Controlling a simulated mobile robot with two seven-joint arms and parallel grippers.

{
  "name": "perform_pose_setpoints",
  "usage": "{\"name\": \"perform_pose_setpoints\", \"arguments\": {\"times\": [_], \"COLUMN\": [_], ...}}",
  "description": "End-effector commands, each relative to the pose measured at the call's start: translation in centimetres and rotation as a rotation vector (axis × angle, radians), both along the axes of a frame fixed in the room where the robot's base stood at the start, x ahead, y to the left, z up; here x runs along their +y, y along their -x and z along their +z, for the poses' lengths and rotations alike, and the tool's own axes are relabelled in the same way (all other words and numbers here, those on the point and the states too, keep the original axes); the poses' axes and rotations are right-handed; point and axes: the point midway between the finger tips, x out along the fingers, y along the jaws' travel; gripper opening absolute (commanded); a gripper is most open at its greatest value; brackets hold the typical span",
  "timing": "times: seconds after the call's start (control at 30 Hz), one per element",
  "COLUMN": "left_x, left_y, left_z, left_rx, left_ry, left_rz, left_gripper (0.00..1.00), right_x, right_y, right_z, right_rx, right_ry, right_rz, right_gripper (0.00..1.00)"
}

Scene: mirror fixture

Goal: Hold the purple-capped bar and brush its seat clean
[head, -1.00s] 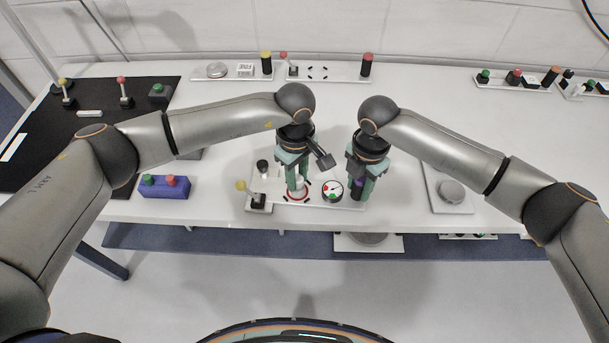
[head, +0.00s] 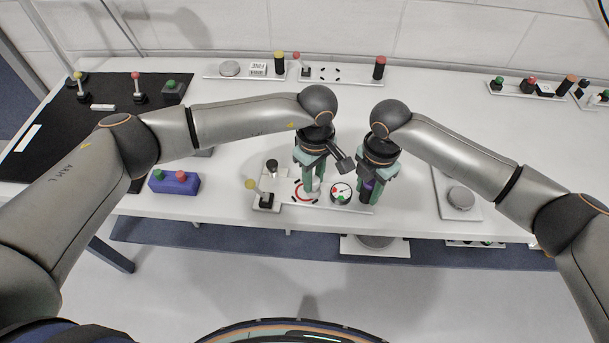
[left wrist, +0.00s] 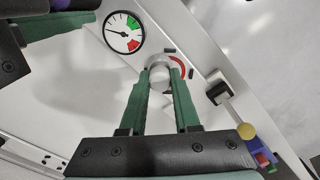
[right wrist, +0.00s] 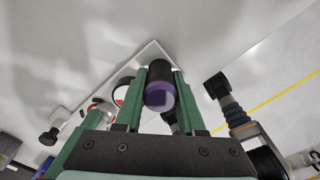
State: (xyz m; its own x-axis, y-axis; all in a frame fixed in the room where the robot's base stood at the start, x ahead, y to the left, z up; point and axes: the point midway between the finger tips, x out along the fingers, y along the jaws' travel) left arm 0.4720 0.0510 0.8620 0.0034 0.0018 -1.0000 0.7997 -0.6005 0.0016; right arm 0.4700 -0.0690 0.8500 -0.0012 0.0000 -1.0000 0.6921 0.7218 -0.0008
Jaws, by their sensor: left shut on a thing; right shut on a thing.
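My right gripper (right wrist: 158,95) is shut on the purple-capped bar (right wrist: 158,75), a dark cylinder with a purple end. In the head view the bar (head: 366,194) is upright at the right end of the white panel, mostly behind the fingers; whether it touches the panel is unclear. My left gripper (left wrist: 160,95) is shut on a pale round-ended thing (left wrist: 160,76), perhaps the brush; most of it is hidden. I cannot tell whether this ring is the seat.
A dial gauge (head: 341,192) lies between the grippers. A yellow-knobbed lever (head: 251,184) and a black-knobbed post (head: 271,164) stand left of the ring. A blue button box (head: 174,183) is further left. A plate with a grey disc (head: 460,197) is at right.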

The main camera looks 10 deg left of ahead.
Motion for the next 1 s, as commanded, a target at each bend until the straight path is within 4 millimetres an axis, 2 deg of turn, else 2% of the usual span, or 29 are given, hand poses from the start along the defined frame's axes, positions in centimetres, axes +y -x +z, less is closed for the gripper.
{"name": "perform_pose_setpoints", "arguments": {"times": [0.37, 1.0], "left_x": [-0.3, -0.2], "left_y": [0.3, 0.1], "left_z": [-0.2, 5.7], "left_rx": [0.006, 0.002], "left_ry": [0.003, 0.002], "left_rz": [-0.003, -0.002], "left_gripper": [0.0, 0.0], "right_x": [0.1, 0.1], "right_y": [0.0, 0.0], "right_z": [0.1, 0.1], "right_rx": [-0.001, -0.001], "right_ry": [-0.001, -0.001], "right_rz": [0.004, 0.001], "right_gripper": [0.0, 0.0]}}
